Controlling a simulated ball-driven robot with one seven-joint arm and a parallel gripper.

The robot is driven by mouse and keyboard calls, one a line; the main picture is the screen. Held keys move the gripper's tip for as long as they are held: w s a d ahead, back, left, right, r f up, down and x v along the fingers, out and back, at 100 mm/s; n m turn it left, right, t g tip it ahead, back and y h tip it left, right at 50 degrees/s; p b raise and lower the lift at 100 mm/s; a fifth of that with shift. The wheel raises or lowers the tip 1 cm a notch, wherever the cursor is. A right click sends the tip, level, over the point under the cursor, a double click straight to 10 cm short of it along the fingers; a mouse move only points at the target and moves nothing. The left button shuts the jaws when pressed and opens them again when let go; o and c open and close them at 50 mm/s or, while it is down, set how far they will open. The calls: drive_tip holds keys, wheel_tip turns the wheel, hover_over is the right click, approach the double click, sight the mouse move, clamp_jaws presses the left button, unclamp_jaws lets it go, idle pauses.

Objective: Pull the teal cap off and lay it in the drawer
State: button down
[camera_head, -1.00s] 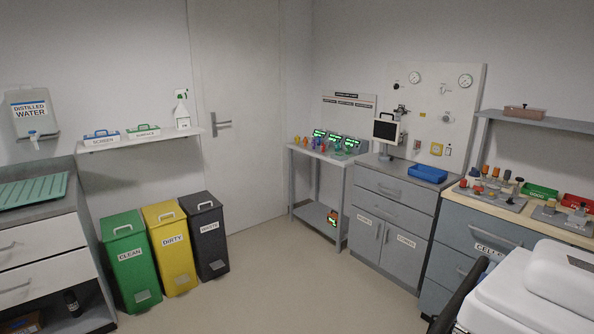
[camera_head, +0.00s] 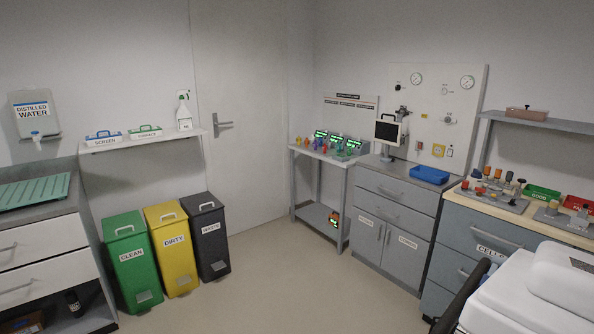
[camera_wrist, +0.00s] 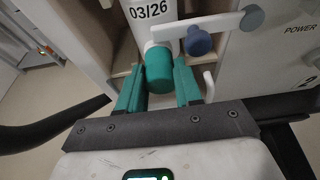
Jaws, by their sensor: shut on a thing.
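In the wrist view the teal cap (camera_wrist: 159,76) is between the two teal fingers of my gripper (camera_wrist: 158,82), which is shut on it. The cap's far end meets a white collar (camera_wrist: 158,47) below a white cylinder marked 03/26 (camera_wrist: 150,14). I cannot tell whether the cap is still seated there. My gripper is not seen in the head view. The head view shows grey drawers (camera_head: 395,191) and blue-grey drawers (camera_head: 470,240), which look closed. I cannot tell which drawer is meant.
A white lever (camera_wrist: 215,24) and a blue knob (camera_wrist: 198,42) sit close to the right of the cap. A white panel marked POWER (camera_wrist: 285,50) stands further right. Green (camera_head: 126,255), yellow (camera_head: 172,245) and black bins (camera_head: 207,235) stand at left. The middle floor is clear.

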drive_tip(key=shift+s+a, duration=0.4)
drive_tip(key=shift+a, duration=0.1)
idle(0.3)
drive_tip(key=shift+s+a+p, duration=0.6)
drive_tip(key=shift+s+a, duration=0.9)
drive_tip(key=shift+a, duration=0.2)
drive_tip(key=shift+d+f, duration=0.1)
